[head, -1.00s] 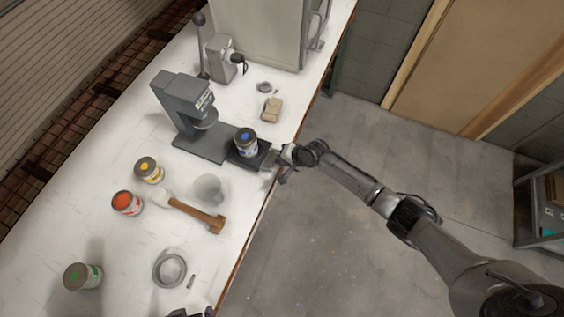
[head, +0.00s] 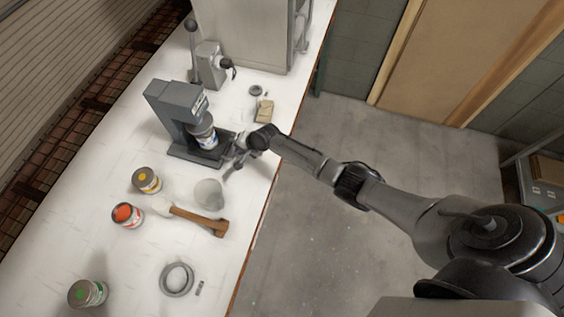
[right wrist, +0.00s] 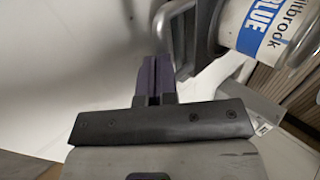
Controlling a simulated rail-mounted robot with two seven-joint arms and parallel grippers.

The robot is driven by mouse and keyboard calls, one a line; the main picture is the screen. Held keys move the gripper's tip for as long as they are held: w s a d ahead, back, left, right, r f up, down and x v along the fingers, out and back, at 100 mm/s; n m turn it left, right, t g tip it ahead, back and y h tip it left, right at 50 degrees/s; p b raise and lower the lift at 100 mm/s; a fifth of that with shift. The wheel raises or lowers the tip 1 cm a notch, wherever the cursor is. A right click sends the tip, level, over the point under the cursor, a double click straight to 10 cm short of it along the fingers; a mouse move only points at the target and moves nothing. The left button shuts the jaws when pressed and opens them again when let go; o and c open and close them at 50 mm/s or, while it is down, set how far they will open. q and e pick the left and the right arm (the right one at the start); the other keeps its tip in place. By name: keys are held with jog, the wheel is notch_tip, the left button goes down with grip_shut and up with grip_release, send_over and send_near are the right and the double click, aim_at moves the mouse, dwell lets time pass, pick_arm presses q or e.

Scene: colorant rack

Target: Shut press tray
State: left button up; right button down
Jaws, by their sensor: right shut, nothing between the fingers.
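The dark grey press (head: 170,108) stands on the white bench. Its tray (head: 228,136) lies mostly back over the press base, with a small part showing at the front. A can with a blue label (head: 207,140) stands upright on the tray under the press head, which hides its top. The can also shows in the right wrist view (right wrist: 258,32), with BLUE on its label. My right gripper (head: 237,152) is shut and empty at the tray's front end. Its dark fingers (right wrist: 155,80) are together, close to a grey metal loop (right wrist: 178,32). My left gripper is out of view.
Yellow (head: 147,180), orange (head: 128,214) and green (head: 87,293) cans stand left of a clear cup (head: 208,194) and a mallet (head: 200,220). A grey ring (head: 177,279) lies near the front. A lever device (head: 210,65) and a tan block (head: 264,110) are behind.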

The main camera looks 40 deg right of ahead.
jog(key=shift+s+d+f, duration=0.1)
dwell(0.3)
jog(key=shift+s+p, duration=0.1)
jog(key=shift+p, duration=0.3)
jog(key=s+p, duration=0.1)
jog(key=s+d+r+p, duration=0.1)
jog(key=s+p, duration=0.1)
jog(key=shift+d+r, duration=0.3)
jog(key=p+v, duration=0.1)
jog(key=v, duration=0.8)
jog(key=shift+s+d, duration=0.2)
jog(key=shift+s, duration=0.1)
jog(key=shift+r, duration=0.1)
